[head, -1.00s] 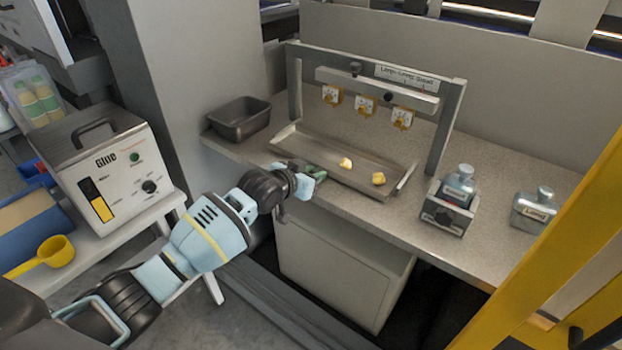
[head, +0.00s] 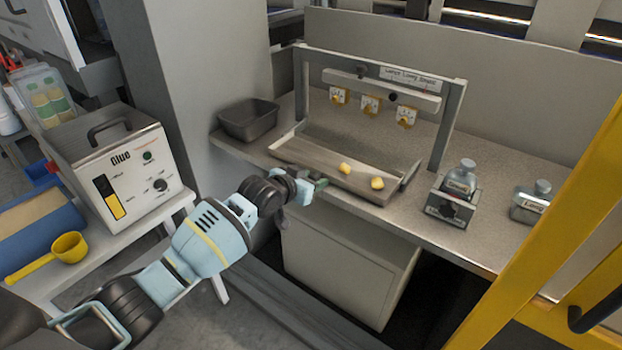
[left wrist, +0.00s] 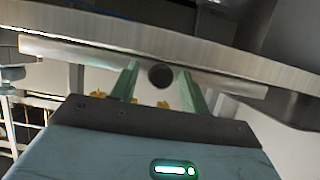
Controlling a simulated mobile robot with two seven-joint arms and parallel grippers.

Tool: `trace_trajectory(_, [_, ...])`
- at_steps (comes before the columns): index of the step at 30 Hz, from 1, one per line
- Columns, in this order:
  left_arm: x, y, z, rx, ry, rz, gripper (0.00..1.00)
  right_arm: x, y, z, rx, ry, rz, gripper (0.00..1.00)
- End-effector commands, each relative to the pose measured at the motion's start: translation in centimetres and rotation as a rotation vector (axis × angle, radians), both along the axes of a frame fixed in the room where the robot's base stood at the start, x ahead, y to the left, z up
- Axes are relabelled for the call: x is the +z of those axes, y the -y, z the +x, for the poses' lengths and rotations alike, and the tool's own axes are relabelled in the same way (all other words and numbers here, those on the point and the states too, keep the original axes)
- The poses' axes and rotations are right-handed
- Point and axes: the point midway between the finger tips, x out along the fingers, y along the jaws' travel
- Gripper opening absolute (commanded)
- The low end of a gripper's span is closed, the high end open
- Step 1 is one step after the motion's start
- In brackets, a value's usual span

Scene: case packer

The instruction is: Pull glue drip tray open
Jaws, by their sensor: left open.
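The glue drip tray (head: 322,156) is a shallow metal tray on the speckled bench, below a metal frame with three yellow-and-white nozzles. Two yellow glue blobs (head: 345,168) lie in it. My left gripper (head: 318,183) is at the tray's front edge, left of the blobs. In the left wrist view its two green fingers (left wrist: 160,82) are apart, with a dark round knob (left wrist: 160,75) showing between them. I cannot tell whether the fingers touch the knob. My right gripper is not in view.
A dark bin (head: 248,120) stands at the bench's left. A bottle in a holder (head: 452,207) and another bottle (head: 530,205) stand at the right. The glue machine (head: 115,170) and a yellow scoop (head: 68,248) are on the left table. A yellow post crosses the right side.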

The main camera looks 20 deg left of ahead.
Motion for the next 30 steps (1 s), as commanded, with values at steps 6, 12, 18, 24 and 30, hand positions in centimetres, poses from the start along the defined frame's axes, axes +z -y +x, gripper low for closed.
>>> trace_trajectory(6, [0.1, 0.0, 0.0, 0.0, 0.003, -0.001, 0.46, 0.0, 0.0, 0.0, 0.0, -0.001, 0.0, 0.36])
trace_trajectory(12, [0.6, -0.3, -0.8, 0.0, 0.004, -0.001, 0.46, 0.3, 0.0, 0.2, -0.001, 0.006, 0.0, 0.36])
trace_trajectory(18, [1.8, -1.2, -3.2, -0.001, 0.006, 0.0, 0.46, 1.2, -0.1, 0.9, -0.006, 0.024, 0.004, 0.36])
trace_trajectory(24, [2.8, -2.1, -5.5, 0.0, 0.005, 0.0, 0.46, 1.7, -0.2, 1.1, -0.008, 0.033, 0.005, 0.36])
trace_trajectory(30, [3.1, -2.4, -6.6, 0.0, 0.002, -0.001, 0.46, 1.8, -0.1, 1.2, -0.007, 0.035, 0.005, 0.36])
